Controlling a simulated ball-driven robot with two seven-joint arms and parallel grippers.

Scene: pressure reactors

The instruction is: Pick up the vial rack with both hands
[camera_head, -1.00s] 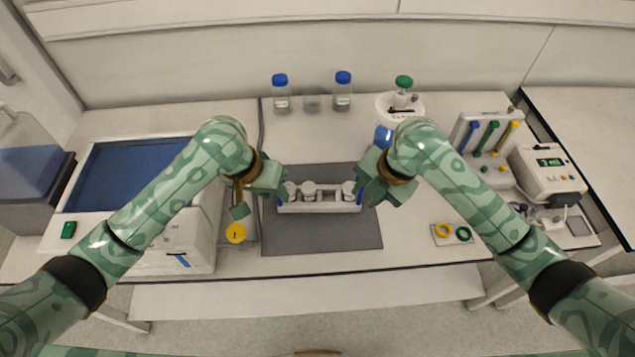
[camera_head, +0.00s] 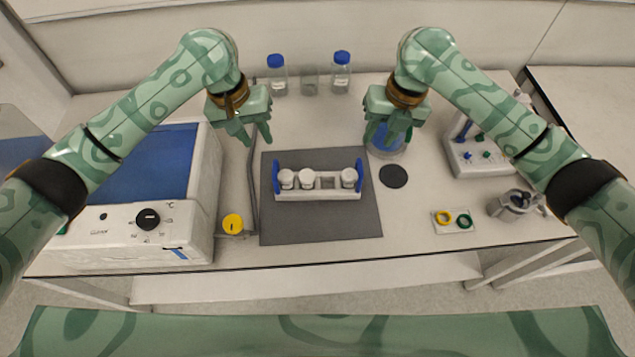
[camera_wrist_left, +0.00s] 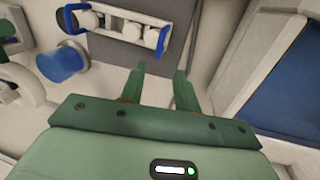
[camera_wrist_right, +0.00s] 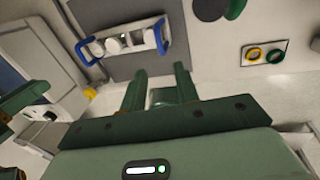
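The vial rack (camera_head: 318,194) is a white holder with a blue handle at each end. It sits level on the grey mat (camera_head: 320,225) and holds three white-capped vials, with one open slot between them. My left gripper (camera_head: 252,140) is open and empty, behind and left of the rack, clear of its left handle. My right gripper (camera_head: 382,140) is open and empty, behind and right of the rack, clear of its right handle. The rack also shows beyond the fingers in the left wrist view (camera_wrist_left: 118,13) and the right wrist view (camera_wrist_right: 125,53).
A box with a blue top (camera_head: 150,165) stands left, beside a yellow knob (camera_head: 233,224). Bottles with blue caps (camera_head: 341,75) stand behind. A dark disc (camera_head: 393,177), yellow and green rings (camera_head: 453,220) and a grey holder (camera_head: 515,204) lie right. The mat's front is clear.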

